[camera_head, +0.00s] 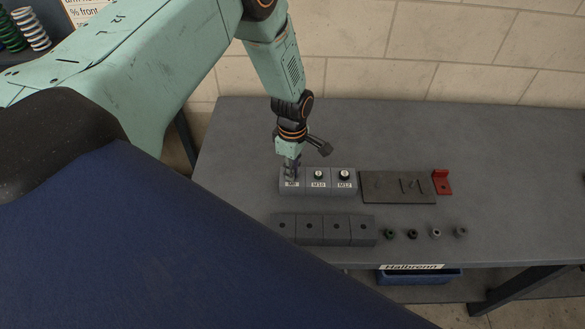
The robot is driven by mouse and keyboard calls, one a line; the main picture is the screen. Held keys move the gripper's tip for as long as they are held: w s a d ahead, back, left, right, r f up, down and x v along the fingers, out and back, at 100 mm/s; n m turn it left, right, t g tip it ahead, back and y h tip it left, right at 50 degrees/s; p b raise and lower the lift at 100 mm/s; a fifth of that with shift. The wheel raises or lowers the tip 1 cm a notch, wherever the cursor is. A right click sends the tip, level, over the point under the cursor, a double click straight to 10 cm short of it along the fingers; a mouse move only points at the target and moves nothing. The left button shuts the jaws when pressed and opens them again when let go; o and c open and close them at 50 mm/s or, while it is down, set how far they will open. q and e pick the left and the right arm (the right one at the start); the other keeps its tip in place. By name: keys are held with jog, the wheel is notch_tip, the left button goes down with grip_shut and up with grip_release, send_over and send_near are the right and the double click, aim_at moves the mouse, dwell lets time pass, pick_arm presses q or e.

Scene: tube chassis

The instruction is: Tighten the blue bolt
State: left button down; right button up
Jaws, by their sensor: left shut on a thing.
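My left gripper (291,166) points down onto the left block, labelled M8 (292,185), of a row of three grey blocks. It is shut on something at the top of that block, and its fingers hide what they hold. No blue bolt head can be made out; the bolt at M8 is covered by the gripper. A green-topped bolt (318,174) sits upright in the M10 block (318,188). A dark-topped bolt (344,175) sits in the M12 block (345,188). My right gripper is not in view.
A dark flat plate (398,188) and a red bracket (442,182) lie right of the blocks. A row of dark blocks with holes (323,230) and several small nuts (413,234) are nearer. A blue bin (420,276) is under the table edge.

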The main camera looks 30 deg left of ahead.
pick_arm(q)
jog(key=shift+f+m, duration=0.1)
jog(key=shift+m, duration=0.6)
jog(key=c, duration=1.8)
grip_release()
jog(key=shift+m, duration=0.3)
jog(key=o, duration=0.6)
notch_tip(320, 180, up, 12)
jog(key=shift+r, duration=0.1)
